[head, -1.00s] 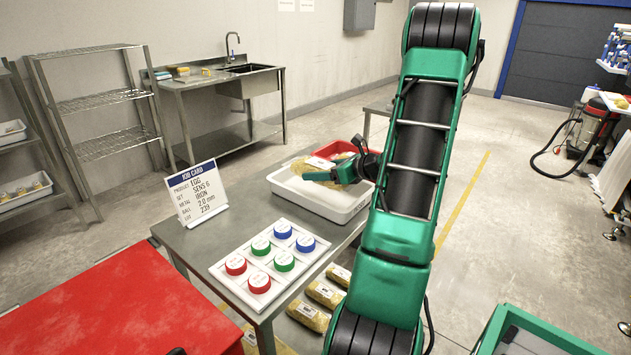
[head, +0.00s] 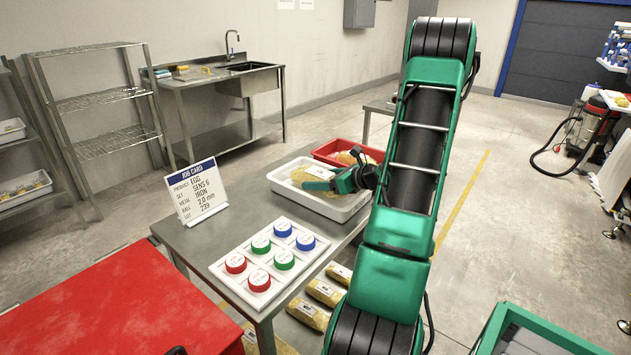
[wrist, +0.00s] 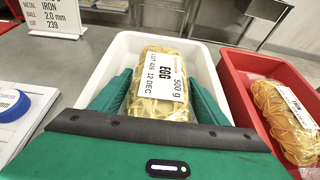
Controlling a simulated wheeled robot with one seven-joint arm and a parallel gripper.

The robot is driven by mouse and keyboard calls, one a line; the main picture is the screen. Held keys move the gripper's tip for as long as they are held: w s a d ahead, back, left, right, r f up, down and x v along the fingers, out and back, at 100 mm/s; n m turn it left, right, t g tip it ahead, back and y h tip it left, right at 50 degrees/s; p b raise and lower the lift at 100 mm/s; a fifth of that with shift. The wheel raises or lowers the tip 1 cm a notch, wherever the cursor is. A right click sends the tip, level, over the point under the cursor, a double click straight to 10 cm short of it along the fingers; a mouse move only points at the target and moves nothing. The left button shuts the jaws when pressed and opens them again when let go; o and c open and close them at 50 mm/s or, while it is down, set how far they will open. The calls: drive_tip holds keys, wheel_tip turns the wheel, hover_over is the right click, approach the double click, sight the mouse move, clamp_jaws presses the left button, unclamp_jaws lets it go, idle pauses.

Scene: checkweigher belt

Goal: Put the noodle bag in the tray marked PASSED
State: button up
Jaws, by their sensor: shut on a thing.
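My gripper (wrist: 160,100) is shut on the noodle bag (wrist: 160,65), with one green finger on each side. The bag is clear with yellow noodles and a white label reading EGG, 500 g. It is inside the white tray (wrist: 108,50); whether it touches the floor of the tray I cannot tell. In the head view my gripper (head: 318,184) is over the white tray (head: 335,213), and the noodle bag (head: 305,174) shows partly behind it. No PASSED marking is readable on either tray.
A red tray (head: 325,151) stands beside the white one, with another noodle bag (wrist: 285,120) in it. A job card (head: 192,190) and a board of coloured pucks (head: 270,255) are on the same table. Several bags lie on a lower shelf.

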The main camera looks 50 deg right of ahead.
drive_tip(key=o, duration=1.5)
drive_tip(key=shift+r, duration=0.15)
drive_tip(key=shift+r, duration=0.3)
drive_tip(key=v, duration=1.2)
drive_tip(key=shift+a+r, duration=0.1)
drive_tip(key=shift+r, duration=0.1)
